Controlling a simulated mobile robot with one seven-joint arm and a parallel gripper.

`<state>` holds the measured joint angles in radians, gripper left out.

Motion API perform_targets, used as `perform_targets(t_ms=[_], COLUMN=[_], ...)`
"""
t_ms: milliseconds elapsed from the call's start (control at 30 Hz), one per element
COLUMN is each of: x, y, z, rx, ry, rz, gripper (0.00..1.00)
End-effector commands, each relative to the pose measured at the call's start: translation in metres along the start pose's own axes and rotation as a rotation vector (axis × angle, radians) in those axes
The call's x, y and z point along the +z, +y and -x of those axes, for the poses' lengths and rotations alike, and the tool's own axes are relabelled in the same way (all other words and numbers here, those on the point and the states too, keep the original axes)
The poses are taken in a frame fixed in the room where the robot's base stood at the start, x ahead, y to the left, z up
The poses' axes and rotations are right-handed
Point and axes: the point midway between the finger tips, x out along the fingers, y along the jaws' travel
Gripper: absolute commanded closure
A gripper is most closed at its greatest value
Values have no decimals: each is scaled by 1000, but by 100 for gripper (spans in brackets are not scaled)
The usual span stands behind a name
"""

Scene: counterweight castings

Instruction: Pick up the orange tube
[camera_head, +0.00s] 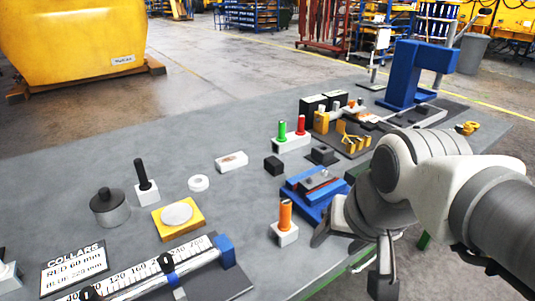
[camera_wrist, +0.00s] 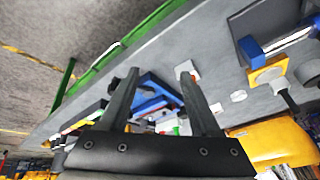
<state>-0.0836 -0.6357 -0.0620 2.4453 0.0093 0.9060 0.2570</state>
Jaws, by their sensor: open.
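The orange tube (camera_head: 285,214) stands upright in a small white block (camera_head: 285,235) near the table's front edge in the head view. My gripper (camera_head: 350,268) is open and empty, to the right of the tube and apart from it, by the table edge. In the wrist view my open fingers (camera_wrist: 158,70) point over the table. A white block (camera_wrist: 187,68), apparently the tube's base, shows by the right fingertip there. The tube itself cannot be made out in that view; the finger probably hides it.
A blue vise-like fixture (camera_head: 312,190) sits close behind the tube. A white block with green and red tubes (camera_head: 291,141) stands farther back. A scale with a blue end (camera_head: 170,268) and a yellow block with a white disc (camera_head: 179,217) lie left. Table between them is partly clear.

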Motion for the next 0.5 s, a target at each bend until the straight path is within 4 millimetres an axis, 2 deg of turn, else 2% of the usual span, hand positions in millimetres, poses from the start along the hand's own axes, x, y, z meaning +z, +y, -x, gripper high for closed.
perform_targets(t_ms=[33,100,500], x=[-15,-29,-95], y=[-9,-18,-64], z=[20,29,64], rx=[-8,-10,136], ry=[-34,-76,-252], rz=[-74,-199,-899], gripper=[36,36,36])
